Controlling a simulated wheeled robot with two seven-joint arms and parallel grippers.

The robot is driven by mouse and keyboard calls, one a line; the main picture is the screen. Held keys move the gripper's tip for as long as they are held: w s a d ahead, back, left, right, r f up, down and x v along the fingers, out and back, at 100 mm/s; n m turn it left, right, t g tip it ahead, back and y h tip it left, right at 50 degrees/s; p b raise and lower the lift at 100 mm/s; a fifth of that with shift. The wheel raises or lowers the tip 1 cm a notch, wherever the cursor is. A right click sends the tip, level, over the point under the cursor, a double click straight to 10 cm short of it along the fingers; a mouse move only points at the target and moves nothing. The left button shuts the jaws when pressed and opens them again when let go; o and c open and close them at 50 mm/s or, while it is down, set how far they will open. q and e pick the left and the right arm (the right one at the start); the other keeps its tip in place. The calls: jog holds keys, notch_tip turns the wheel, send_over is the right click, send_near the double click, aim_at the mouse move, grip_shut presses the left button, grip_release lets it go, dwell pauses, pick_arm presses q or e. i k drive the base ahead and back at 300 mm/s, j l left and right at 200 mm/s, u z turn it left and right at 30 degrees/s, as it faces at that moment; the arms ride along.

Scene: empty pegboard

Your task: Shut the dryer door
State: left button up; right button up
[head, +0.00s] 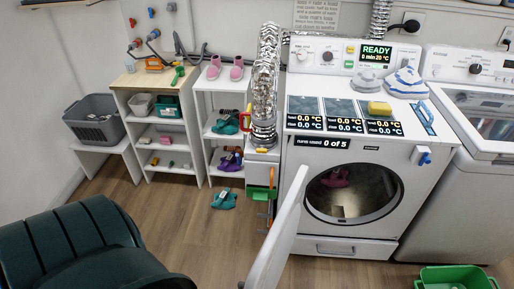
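The white dryer (425,175) stands at the centre right, with a round dark opening (352,190) in its front. A pink item (337,178) shows inside the opening. The dryer door (282,228) looks like a white slab seen nearly edge-on. It stands open, swung out from the left side of the opening towards me, and its lower end is cut off by the bottom of the picture. Neither of my grippers is in view.
A dark green chair (75,245) stands at the lower left. A green crate (455,279) is on the floor at the lower right. Teal shoes (223,198) lie on the floor left of the door. A second white machine (450,205) stands at the right.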

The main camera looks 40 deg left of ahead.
aim_at(266, 272)
jog(key=j, duration=0.45)
jog(key=k+j+z, duration=0.1)
jog(key=j, duration=0.3)
jog(key=k+j+z, duration=0.1)
jog(key=j, duration=0.35)
jog(key=k+j, duration=0.1)
jog(key=j, duration=0.35)
jog(key=k+j+z, duration=0.1)
jog(key=j, duration=0.3)
